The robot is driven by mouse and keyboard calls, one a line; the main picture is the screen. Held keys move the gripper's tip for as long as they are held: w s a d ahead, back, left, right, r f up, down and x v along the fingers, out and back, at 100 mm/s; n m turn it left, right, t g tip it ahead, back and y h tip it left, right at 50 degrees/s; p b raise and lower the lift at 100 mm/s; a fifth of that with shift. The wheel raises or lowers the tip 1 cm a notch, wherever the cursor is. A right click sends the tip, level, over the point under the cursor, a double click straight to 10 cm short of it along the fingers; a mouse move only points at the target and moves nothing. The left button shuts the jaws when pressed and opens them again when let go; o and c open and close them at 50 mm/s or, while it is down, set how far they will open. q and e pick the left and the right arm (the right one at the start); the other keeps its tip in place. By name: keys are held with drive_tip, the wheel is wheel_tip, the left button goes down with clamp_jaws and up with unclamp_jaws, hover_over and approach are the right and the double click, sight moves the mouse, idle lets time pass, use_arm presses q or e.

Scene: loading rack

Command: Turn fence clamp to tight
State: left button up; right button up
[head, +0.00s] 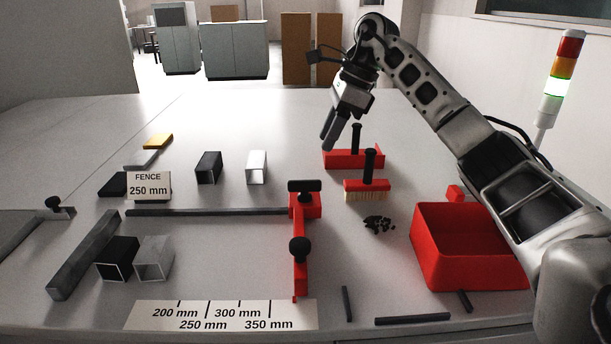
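The red fence (300,272) stands across the end of the dark rail (210,212) in the middle of the table. A black bar-shaped clamp handle (305,186) sits on top of its far end, lying roughly left to right. A round black knob (299,246) sits nearer on the same red part. Which of these is the fence clamp is not labelled. My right gripper (329,140) hangs in the air beyond and to the right of the fence, pointing down, apart from the handle. Its fingers look close together, but the gap is unclear. My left gripper is out of view.
A sign (149,187) reads "FENCE 250 mm"; a scale plate (220,315) lies in front. A red block with a black post (342,158), a brush (366,187), dark scraps (378,223) and a red bin (465,285) are on the right. Square tubes (155,257) stand left.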

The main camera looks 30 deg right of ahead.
sight(306, 180)
drive_tip(key=x, duration=1.1)
drive_tip(key=shift+w+p, duration=0.1)
drive_tip(key=shift+p, duration=0.2)
clamp_jaws()
